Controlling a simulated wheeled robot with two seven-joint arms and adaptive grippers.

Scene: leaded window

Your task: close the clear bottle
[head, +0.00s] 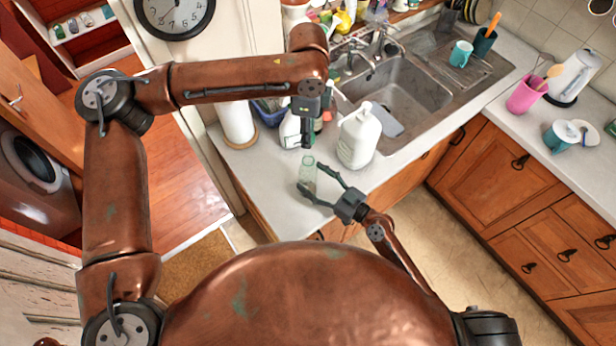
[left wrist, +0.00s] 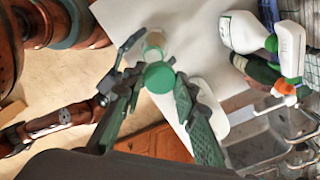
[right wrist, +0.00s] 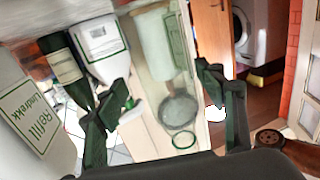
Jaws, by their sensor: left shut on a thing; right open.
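The clear bottle (head: 308,174) stands upright on the worktop near its front edge, its mouth uncovered. It also shows in the left wrist view (left wrist: 153,42) and, upside down, in the right wrist view (right wrist: 178,108). My left gripper (head: 306,143) points down above the bottle. It is shut on the green cap (left wrist: 159,77), held between its fingertips over the bottle, partly overlapping it in the left wrist view. In the head view the cap is hard to make out. My right gripper (head: 316,180) is open, with its fingers either side of the bottle; contact is unclear.
A large white refill bottle (head: 358,136) stands close to the right. Several spray and dark bottles (left wrist: 265,72) stand behind, by the sink (head: 400,92). A paper roll (head: 237,124) stands at the left. The worktop's front edge (head: 285,225) is near.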

